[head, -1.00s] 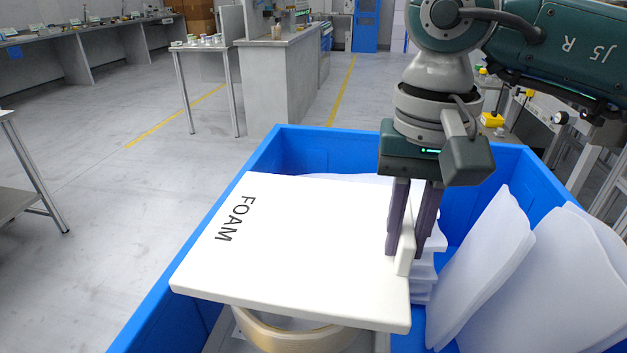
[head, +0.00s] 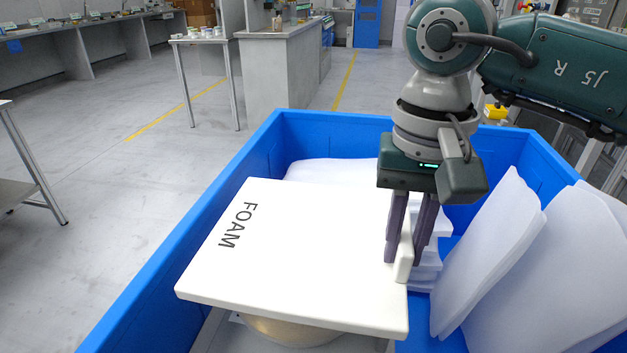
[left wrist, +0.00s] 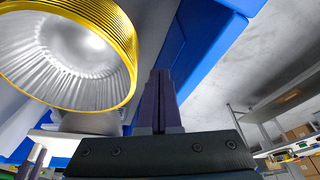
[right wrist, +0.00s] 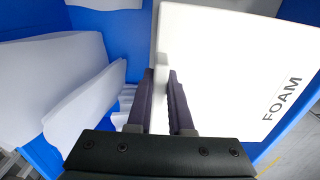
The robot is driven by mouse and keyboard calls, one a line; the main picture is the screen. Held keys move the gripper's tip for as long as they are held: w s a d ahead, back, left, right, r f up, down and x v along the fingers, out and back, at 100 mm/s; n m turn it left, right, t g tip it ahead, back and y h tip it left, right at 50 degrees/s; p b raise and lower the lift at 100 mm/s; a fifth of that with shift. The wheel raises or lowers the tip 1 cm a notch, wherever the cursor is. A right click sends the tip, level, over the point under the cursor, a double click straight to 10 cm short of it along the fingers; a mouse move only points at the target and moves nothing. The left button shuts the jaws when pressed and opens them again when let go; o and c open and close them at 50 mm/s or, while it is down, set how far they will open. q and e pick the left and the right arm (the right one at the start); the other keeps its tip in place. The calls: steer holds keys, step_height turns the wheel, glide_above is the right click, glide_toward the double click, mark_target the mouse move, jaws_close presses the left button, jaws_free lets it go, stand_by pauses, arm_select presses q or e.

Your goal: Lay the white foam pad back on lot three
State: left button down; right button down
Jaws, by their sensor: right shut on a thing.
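The white foam pad (head: 300,250), a flat square slab marked FOAM, hangs roughly level inside the blue crate, over a round pale-tan piece (head: 290,332) that it largely hides. My right gripper (head: 405,258) is shut on the upright tab at the pad's right side; the right wrist view also shows this pad (right wrist: 230,75). I cannot tell whether the pad touches what is under it. My left gripper (left wrist: 160,95) shows only in the left wrist view, its fingers together and empty. A ribbed gold-rimmed round piece (left wrist: 125,45) with a silvery inside is near it.
The blue crate (head: 185,240) has walls around the pad. White sheets (head: 490,250) lean at its right side, and a stack of white layers (head: 425,270) stands behind the gripper. Another white layer (head: 330,170) lies at the back. Open floor (head: 120,190) is to the left.

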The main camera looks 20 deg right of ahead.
steer(key=shift+f+b, duration=0.55)
steer(key=shift+b, duration=0.05)
steer(key=c, duration=0.7)
jaws_free()
steer(key=shift+c, duration=0.2)
